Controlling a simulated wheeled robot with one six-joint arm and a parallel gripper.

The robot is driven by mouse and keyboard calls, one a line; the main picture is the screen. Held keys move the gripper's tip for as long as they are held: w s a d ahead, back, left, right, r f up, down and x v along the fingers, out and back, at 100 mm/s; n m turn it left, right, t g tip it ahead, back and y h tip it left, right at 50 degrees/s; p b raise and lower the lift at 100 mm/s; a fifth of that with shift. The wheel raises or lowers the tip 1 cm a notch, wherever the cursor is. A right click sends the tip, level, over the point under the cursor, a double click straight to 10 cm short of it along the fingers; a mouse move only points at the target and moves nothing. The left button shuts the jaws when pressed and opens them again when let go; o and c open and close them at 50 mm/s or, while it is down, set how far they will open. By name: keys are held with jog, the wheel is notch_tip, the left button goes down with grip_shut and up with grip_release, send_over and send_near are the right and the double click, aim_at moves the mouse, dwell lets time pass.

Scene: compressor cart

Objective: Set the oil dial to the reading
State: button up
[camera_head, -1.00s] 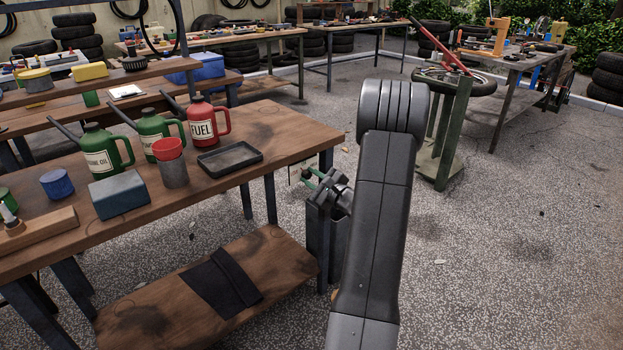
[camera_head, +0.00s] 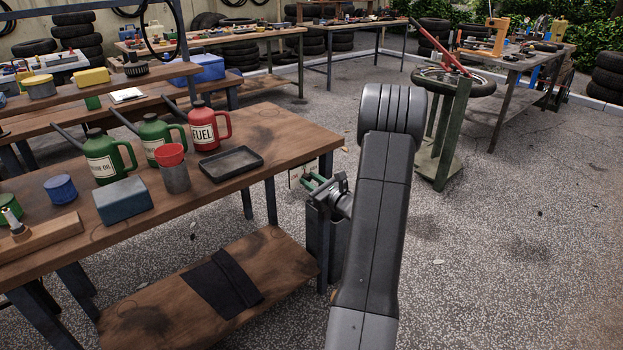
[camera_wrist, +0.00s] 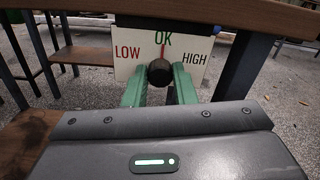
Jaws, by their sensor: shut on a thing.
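The oil dial (camera_wrist: 190,48) is a white plate marked LOW at left, OK at the top and HIGH at right in the wrist view. Its dark round knob (camera_wrist: 159,72) sits low in the middle of the plate, with a red pointer (camera_wrist: 162,52) aimed up at OK. My gripper (camera_wrist: 160,88) has green fingers on either side of the knob and is shut on it. In the head view my gripper (camera_head: 316,184) is beside the right end of the workbench. The dial face cannot be read there.
The workbench (camera_head: 290,135) holds green oil cans (camera_head: 103,158), a red fuel can (camera_head: 205,125) and a black tray (camera_head: 230,163). A bench leg stands close to the right of the dial in the wrist view. Open floor lies to the right.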

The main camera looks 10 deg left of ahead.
jog(key=m+p, duration=0.3)
jog(key=m, duration=0.3)
jog(key=shift+r+m+p, duration=0.15)
jog(key=shift+m+p, duration=0.15)
jog(key=m+p, duration=0.3)
jog(key=m, duration=0.2)
jog(key=shift+w+d, duration=0.1)
jog(key=shift+f+m, duration=0.2)
jog(key=shift+m, duration=0.1)
jog(key=o, duration=1)
jog(key=shift+d, duration=0.1)
jog(key=v, duration=1.3)
jog(key=shift+s+d, duration=0.2)
jog(key=shift+s, duration=0.05)
jog(key=shift+a, duration=0.1)
